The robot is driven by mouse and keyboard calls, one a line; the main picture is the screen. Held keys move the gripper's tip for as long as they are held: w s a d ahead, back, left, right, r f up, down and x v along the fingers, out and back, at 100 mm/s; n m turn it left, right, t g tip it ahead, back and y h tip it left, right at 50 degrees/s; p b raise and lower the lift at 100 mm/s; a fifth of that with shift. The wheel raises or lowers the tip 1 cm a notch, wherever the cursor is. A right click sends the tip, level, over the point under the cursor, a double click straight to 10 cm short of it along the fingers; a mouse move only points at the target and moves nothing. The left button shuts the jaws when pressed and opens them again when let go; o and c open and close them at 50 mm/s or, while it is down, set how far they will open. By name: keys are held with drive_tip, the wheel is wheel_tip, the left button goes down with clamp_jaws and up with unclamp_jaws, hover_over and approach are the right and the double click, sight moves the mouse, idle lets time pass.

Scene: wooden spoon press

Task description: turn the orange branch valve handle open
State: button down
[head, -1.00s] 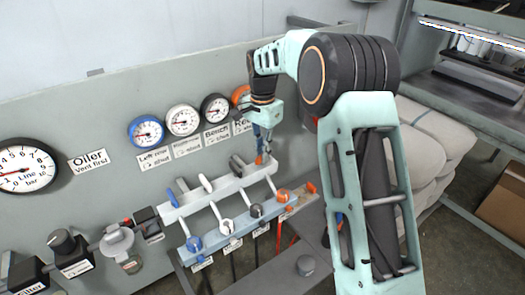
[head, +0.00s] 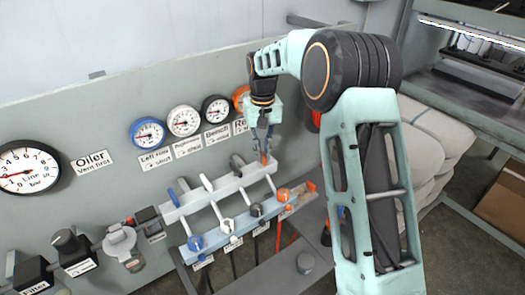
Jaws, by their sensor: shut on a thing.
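The orange branch valve handle (head: 264,160) is at the right end of the pale manifold bar (head: 215,190), in the row of valve handles. My gripper (head: 264,150) points down from above and is shut on this handle, with the fingers at its upper part. The handle looks roughly upright in the head view. Much of it is hidden between the fingers. The other handles in the row are blue (head: 173,198), white (head: 206,182) and dark grey (head: 237,165).
Round gauges hang on the panel above, with the orange-rimmed one (head: 240,94) partly behind my arm. Below the bar are coloured knobs, including an orange one (head: 283,195). A large line gauge (head: 27,167) is at left. Pale sacks (head: 430,140) lie at right.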

drive_tip(key=shift+n, duration=1.9)
drive_tip(key=c, duration=2)
unclamp_jaws()
wheel_tip(320, 180, up, 12)
drive_tip(key=shift+r, duration=0.1)
